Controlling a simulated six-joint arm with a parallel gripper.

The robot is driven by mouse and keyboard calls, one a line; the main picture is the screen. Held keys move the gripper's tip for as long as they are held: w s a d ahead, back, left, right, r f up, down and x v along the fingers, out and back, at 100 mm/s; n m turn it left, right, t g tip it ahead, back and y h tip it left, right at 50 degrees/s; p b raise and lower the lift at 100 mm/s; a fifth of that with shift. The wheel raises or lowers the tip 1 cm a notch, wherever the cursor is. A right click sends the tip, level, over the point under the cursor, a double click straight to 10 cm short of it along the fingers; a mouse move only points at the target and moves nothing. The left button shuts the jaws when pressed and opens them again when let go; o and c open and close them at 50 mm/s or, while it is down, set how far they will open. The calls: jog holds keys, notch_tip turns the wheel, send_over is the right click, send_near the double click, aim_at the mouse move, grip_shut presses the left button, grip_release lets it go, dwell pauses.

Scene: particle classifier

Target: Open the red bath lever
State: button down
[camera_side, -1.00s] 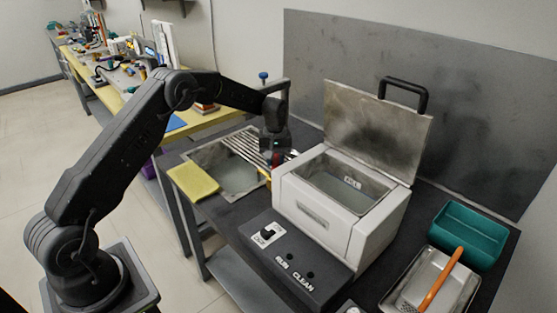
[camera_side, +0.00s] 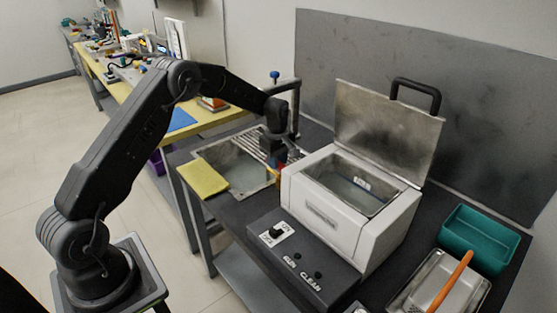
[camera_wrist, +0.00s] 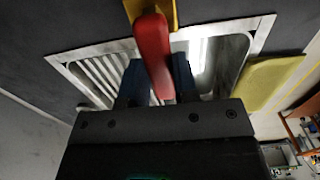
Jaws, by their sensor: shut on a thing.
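The red lever (camera_wrist: 153,55) runs up the middle of the wrist view, from a yellow base (camera_wrist: 165,12) down between my fingers. My gripper (camera_wrist: 156,78) is shut on the lever, with one dark finger on each side. In the side view my gripper (camera_side: 276,158) is low, between the sink and the white box. Only a small bit of red shows there beside the fingers.
A metal sink (camera_side: 207,152) with a rack lies left of my gripper, and a yellow sponge (camera_side: 203,179) rests at its edge. The white bath box (camera_side: 322,218) stands close on the right, its lid (camera_side: 388,130) raised. A teal bin (camera_side: 478,240) is far right.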

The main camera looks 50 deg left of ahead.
dwell(0.5)
jog(key=c, duration=0.9)
grip_release()
jog(key=shift+r, duration=0.1)
notch_tip(320, 180, up, 14)
jog(key=shift+f, duration=0.15)
jog(key=s+d+r+m+t, duration=0.3)
jog(key=s+d+r+m, duration=0.6)
jog(key=s+r, duration=0.4)
jog(key=s+d+f+m+t, duration=0.1)
jog(key=s+d+m, duration=0.1)
jog(key=s, duration=0.4)
jog(key=s+d+f+m, duration=0.1)
jog(key=s+d+m, duration=0.2)
jog(key=s, duration=0.4)
jog(key=s+d+f+m+t, duration=0.1)
jog(key=s+d+m, duration=0.1)
jog(key=s, duration=0.5)
jog(key=shift+s+d+f+m+t, duration=0.1)
jog(key=shift+d+f+m+t, duration=0.2)
jog(key=shift+m, duration=0.6)
